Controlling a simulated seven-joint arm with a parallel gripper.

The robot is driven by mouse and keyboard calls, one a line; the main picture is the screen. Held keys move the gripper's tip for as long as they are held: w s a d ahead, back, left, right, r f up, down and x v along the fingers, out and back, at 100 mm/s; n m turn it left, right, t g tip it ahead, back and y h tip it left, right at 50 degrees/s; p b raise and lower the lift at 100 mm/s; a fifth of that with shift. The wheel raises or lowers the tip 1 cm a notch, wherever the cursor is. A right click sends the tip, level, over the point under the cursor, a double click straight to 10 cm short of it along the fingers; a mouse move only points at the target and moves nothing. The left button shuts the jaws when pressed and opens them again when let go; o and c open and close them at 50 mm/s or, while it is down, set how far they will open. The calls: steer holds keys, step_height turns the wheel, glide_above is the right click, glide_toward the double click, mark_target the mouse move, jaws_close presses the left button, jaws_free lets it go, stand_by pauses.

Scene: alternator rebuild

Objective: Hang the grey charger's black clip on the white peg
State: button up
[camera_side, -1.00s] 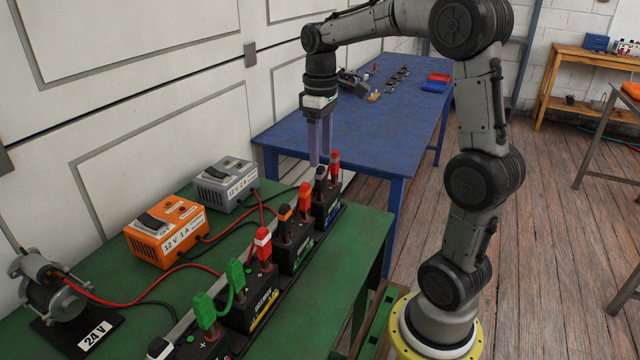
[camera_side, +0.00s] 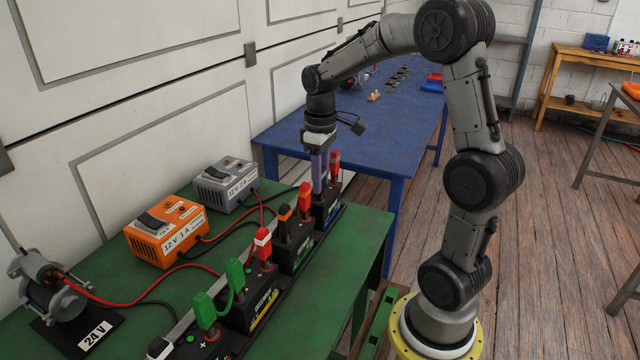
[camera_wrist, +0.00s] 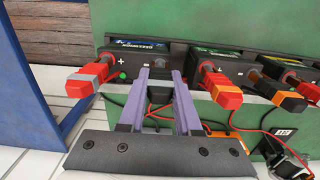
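The grey charger (camera_side: 224,182) stands on the green bench by the wall, with a dark cable running toward the far battery (camera_side: 328,208). My gripper (camera_side: 321,186) points down at that battery, left of an upright red clip (camera_side: 333,168). In the wrist view, my gripper (camera_wrist: 160,72) has its two purple fingers apart. A small dark piece, apparently the black clip (camera_wrist: 158,94), shows between them; contact is not clear. In the side view the fingers hide the clip. I cannot make out the white peg in either view.
Batteries with red, orange-marked and green clips (camera_side: 233,274) line the bench (camera_side: 372,228). An orange charger (camera_side: 166,230) and a motor-like unit (camera_side: 48,284) stand left, with loose cables between. A blue table (camera_side: 285,138) stands behind.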

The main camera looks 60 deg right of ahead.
steer(key=shift+c, duration=1.4)
steer(key=shift+r, duration=0.1)
steer(key=shift+r, duration=5.4)
steer(key=a, duration=1.3)
steer(key=shift+a, duration=0.3)
steer(key=a, duration=1.3)
steer(key=shift+a, duration=0.3)
steer(key=a, duration=1.3)
steer(key=shift+a, duration=0.3)
